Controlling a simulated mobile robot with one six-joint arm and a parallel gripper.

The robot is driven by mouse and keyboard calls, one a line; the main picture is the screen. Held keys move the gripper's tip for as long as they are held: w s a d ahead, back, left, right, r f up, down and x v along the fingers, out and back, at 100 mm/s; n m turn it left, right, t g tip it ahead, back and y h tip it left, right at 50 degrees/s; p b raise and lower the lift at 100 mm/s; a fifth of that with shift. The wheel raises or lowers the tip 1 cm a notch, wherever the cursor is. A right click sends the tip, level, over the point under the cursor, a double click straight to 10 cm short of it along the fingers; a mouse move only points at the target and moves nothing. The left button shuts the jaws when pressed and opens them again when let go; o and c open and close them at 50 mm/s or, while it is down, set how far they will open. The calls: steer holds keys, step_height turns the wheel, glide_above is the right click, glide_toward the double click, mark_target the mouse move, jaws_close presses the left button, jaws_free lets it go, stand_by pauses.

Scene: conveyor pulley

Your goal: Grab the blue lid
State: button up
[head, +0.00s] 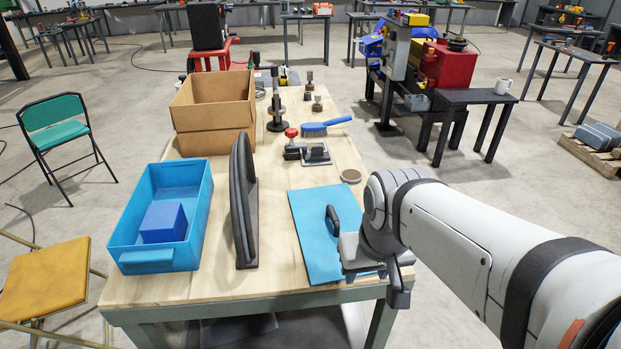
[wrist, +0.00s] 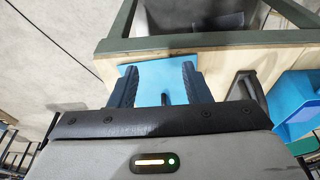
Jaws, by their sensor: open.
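The blue lid (head: 312,238) is a flat blue panel lying on the wooden workbench, with a black handle (head: 332,222) standing up from it. My gripper (head: 372,272) is over the lid's near right part and hides that corner. In the wrist view the open fingers (wrist: 160,76) show the lid (wrist: 152,72) below and between them. A small dark piece, which looks like the handle (wrist: 164,99), shows between the fingers near the palm. I cannot tell whether the fingers touch it.
A blue open bin (head: 125,222) with a blue block (head: 164,222) stands at the left of the workbench (head: 200,289). A tall dark rounded stand (head: 243,205) is left of the lid. Behind are a cardboard box (head: 213,115), a clamp (head: 307,152) and a blue brush (head: 324,126).

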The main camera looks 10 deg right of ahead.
mark_target(334, 215)
steer(key=w+f+t+b, duration=0.1)
steer(key=w+f+b, duration=0.1)
steer(key=w, duration=0.6)
steer(key=w+f+t+b, duration=0.1)
steer(key=w+f+b, duration=0.2)
steer(key=w, duration=0.5)
steer(key=w+f+t+b, duration=0.1)
steer(key=w+f+b, duration=0.1)
steer(key=w, duration=0.6)
steer(key=shift+f+b, duration=0.35)
steer(key=shift+b, duration=0.2)
steer(key=x, duration=0.8)
steer(key=shift+w+d+r, duration=0.1)
steer(key=shift+w+d, duration=0.1)
steer(key=shift+w, duration=0.05)
steer(key=shift+c, duration=0.5)
jaws_close()
